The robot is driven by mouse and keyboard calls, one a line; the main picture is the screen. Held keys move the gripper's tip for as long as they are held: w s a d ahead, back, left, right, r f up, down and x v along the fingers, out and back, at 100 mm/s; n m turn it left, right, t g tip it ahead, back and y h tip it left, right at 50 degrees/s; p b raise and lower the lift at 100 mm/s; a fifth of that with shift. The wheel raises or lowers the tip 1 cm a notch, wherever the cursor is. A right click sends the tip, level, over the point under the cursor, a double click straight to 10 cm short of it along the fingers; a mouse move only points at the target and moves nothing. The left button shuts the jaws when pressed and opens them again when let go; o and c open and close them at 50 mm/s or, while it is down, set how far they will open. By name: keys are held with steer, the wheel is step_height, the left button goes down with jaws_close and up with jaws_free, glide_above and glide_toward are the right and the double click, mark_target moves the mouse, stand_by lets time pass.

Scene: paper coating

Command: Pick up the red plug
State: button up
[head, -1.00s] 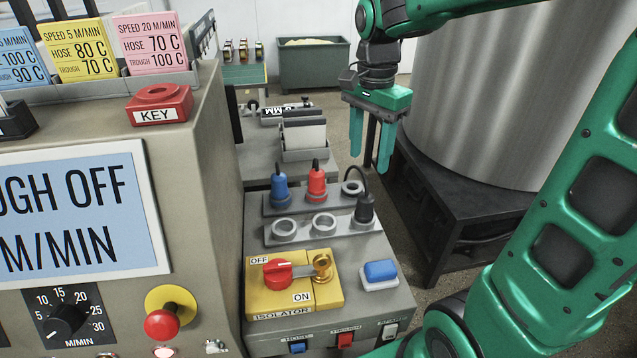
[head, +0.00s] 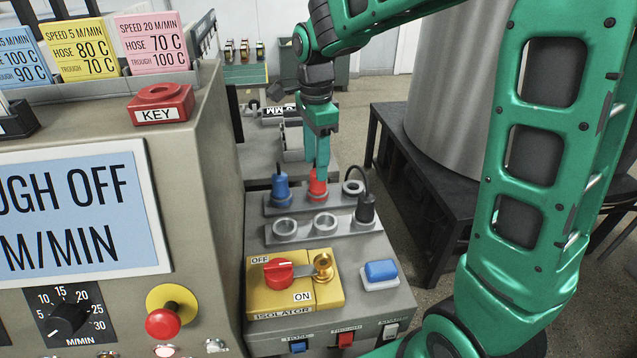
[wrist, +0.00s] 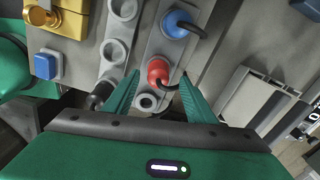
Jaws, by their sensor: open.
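The red plug (head: 317,188) stands upright in the back row of sockets, between the blue plug (head: 280,187) and an empty socket. My gripper (head: 321,165) is over the red plug and partly hides it in the head view. In the wrist view the red plug (wrist: 158,71) shows just beyond the open fingers (wrist: 160,92), roughly between their tips. The jaws are open and hold nothing. I cannot tell whether a finger touches the plug. A black plug (head: 365,209) with a cable stands at the right end of the front row.
The yellow isolator (head: 290,295) with its red handle and a blue button (head: 381,271) lie in front of the sockets. Two front sockets (head: 284,228) are empty. The control cabinet (head: 215,200) rises close at the left. A dark stand (head: 415,180) is at the right.

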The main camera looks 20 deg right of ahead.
mark_target(318, 184)
steer(key=shift+s+d+f, duration=0.1)
steer(key=shift+d+f, duration=0.05)
steer(key=shift+f, duration=1.15)
steer(key=shift+s+d+f, duration=0.1)
steer(key=shift+f, duration=1.15)
steer(key=c, duration=1.1)
steer(key=shift+o, duration=0.2)
steer(key=shift+w+r, duration=0.1)
